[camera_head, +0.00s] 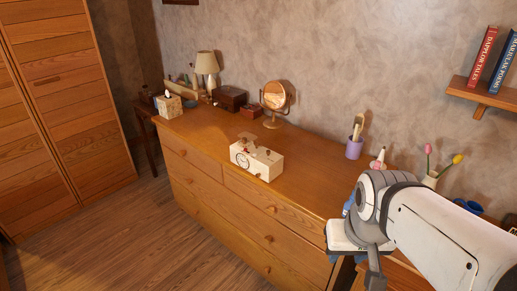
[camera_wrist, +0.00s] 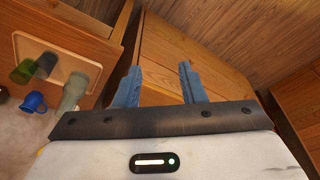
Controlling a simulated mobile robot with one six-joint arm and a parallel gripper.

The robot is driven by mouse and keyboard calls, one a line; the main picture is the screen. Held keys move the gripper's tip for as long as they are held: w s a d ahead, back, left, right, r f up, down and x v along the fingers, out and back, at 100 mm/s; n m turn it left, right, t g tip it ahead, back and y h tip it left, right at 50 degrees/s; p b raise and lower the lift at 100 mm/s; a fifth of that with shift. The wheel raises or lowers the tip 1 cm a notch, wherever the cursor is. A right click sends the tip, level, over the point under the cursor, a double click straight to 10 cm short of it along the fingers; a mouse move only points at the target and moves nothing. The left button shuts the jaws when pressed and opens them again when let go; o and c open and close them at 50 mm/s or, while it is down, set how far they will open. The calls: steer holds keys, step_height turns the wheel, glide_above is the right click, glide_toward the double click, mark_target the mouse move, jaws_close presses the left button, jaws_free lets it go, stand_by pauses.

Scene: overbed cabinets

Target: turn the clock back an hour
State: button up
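The clock (camera_head: 257,158) is a cream, box-shaped piece standing on the wooden dresser, near its front edge. A round dial (camera_head: 243,160) shows on its front left, with small knobs or fittings on top. The dial is too small for me to read the time. My gripper shows in the wrist view (camera_wrist: 155,88), its two blue fingers apart with nothing between them. In the head view my arm is at the right, in front of the dresser's right end, well apart from the clock. The clock is not in the wrist view.
The dresser (camera_head: 210,139) also bears a tissue box (camera_head: 169,105), a lamp (camera_head: 206,64), a round mirror (camera_head: 275,101) and a purple cup (camera_head: 354,148). A wall shelf (camera_head: 484,93) with books is at the upper right. A blue mug (camera_wrist: 34,103) shows in the wrist view.

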steer(key=w+d+f+h+b, duration=0.1)
steer(key=w+f+h+b, duration=0.25)
steer(key=w+b, duration=0.3)
steer(key=w+f+h+b, duration=0.2)
steer(key=w+f+b, duration=0.25)
steer(key=w, duration=0.35)
steer(key=t+h+b, duration=0.6)
steer(key=t+b, duration=0.6)
steer(key=b, duration=0.6)
glide_toward(258, 175)
steer(key=shift+y, duration=0.25)
steer(key=x, duration=0.8)
steer(key=shift+w+a+f, duration=0.1)
steer(key=shift+w+f, duration=0.1)
